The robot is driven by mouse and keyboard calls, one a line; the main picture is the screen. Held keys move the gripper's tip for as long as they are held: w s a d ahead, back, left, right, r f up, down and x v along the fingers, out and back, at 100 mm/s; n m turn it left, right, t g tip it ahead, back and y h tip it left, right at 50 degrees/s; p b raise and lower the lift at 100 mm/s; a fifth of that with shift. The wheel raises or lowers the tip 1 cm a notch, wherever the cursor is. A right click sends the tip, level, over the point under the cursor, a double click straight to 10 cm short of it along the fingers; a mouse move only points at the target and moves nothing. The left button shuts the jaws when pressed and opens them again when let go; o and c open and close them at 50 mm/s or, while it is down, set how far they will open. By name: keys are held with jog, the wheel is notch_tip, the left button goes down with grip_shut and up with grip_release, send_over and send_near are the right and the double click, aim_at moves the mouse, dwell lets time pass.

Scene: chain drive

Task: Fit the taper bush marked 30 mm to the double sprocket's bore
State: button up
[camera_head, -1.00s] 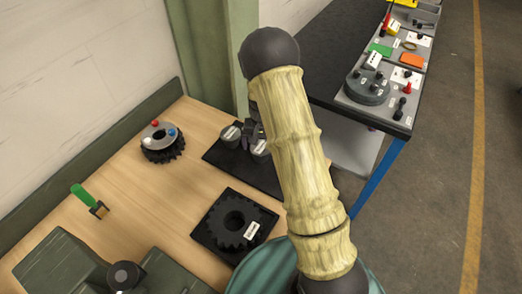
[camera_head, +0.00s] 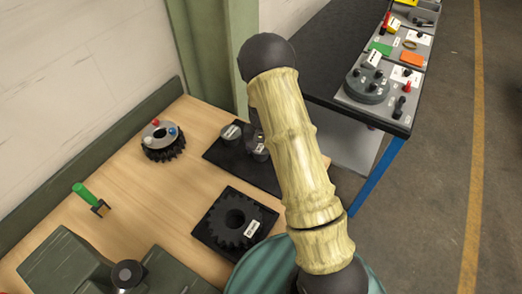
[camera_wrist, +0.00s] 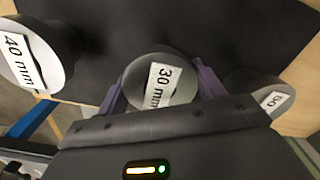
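The taper bush marked 30 mm (camera_wrist: 143,82) is a grey round piece with a white label, in the middle of the wrist view. My gripper (camera_wrist: 158,76) has its purple fingers on opposite sides of this bush, very close to it; I cannot tell whether they press on it. The bush appears to be at the black mat (camera_head: 266,181). In the head view my arm hides the gripper and part of the mat. The double sprocket (camera_head: 235,219) is black and toothed, with an open bore, lying flat on a black plate with a white label.
A bush marked 40 mm (camera_wrist: 22,62) stands left of my gripper, another labelled bush (camera_wrist: 268,98) close on the right. A second toothed wheel (camera_head: 163,142) with coloured knobs, a green-handled tool (camera_head: 88,197) and a green machine body (camera_head: 75,268) share the wooden bench (camera_head: 140,205).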

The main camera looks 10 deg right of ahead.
aim_at(261, 146)
jog(key=c, duration=0.5)
jog(key=shift+o, duration=0.2)
jog(key=shift+r, duration=0.2)
notch_tip(261, 146, up, 10)
jog(key=shift+f+b, duration=0.1)
jog(key=shift+b, duration=0.8)
